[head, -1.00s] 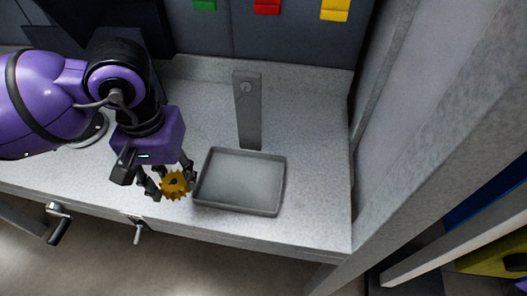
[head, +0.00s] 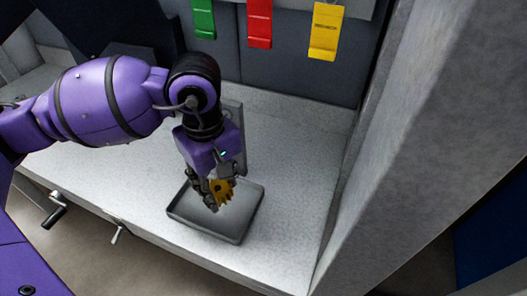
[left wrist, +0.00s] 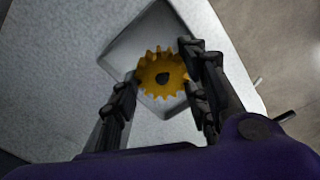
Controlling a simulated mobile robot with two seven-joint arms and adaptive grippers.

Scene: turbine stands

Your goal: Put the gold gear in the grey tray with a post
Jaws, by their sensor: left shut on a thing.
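The gold gear (head: 223,190) is a toothed disc with a dark centre hole. My left gripper (head: 214,194) is shut on it, and the gear shows between the fingers in the left wrist view (left wrist: 162,75). In the head view the gear and fingers are over the grey tray (head: 247,217), a shallow rectangle with a raised rim. The tray also lies behind the gear in the left wrist view (left wrist: 128,52). The grey post (head: 234,115) stands at the tray's back edge, mostly hidden by my arm. The gear's height above the tray floor is hard to tell. My right gripper is not in view.
The tray rests on a pale speckled bench (head: 293,200) with clear surface to its right. A thick grey frame (head: 400,150) rises at the right. Green, red (head: 259,24) and yellow (head: 325,32) holders hang on the back wall. Crank handles (head: 54,216) stick out at the front edge.

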